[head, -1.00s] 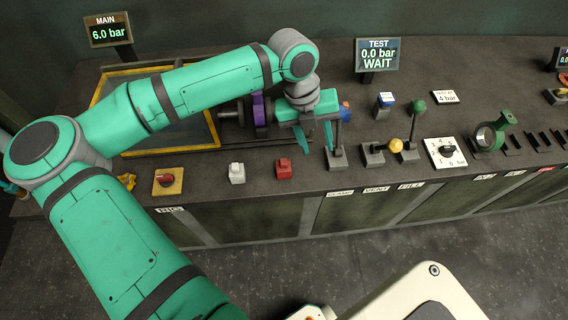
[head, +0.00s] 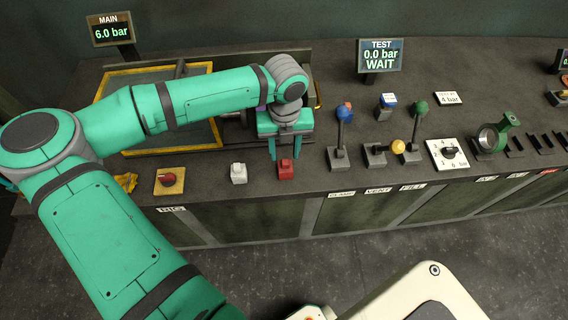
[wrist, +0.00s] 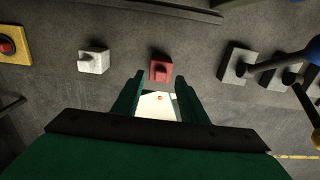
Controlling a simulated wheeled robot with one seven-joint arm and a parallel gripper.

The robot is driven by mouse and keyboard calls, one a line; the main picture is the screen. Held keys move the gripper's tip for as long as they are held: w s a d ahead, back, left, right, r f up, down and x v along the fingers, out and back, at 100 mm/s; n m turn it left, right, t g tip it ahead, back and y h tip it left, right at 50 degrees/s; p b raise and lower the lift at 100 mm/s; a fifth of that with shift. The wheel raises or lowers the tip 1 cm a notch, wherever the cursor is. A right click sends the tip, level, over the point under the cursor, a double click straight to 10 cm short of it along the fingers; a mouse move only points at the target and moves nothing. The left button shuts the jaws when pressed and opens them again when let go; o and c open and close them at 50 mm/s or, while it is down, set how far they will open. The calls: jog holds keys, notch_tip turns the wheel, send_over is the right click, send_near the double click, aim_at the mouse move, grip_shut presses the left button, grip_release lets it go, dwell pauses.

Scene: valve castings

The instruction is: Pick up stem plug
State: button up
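Two small plug-like blocks stand on the dark bench top near its front edge: a red one (head: 286,171) and a white one (head: 238,174). I cannot tell from looks alone which is the stem plug. My gripper (head: 284,153) points down just behind and above the red block, with its two green fingers apart and nothing between them. In the wrist view the red block (wrist: 161,70) lies just beyond the open fingertips (wrist: 158,92), roughly centred between them. The white block (wrist: 93,61) is to its left there. The gripper appears above the red block, not touching it.
A red knob on a yellow plate (head: 169,181) is left of the white block. Levers with blue (head: 344,112), yellow (head: 397,146) and green (head: 420,108) knobs stand to the right. A yellow-framed tray (head: 150,152) and clamp equipment lie behind my arm.

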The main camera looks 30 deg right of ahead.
aim_at(285, 161)
jog(key=shift+s+f, duration=0.15)
jog(key=shift+f, duration=0.85)
jog(key=shift+s+f, duration=0.15)
jog(key=shift+f, duration=0.8)
grip_shut()
jog(key=shift+w, duration=0.1)
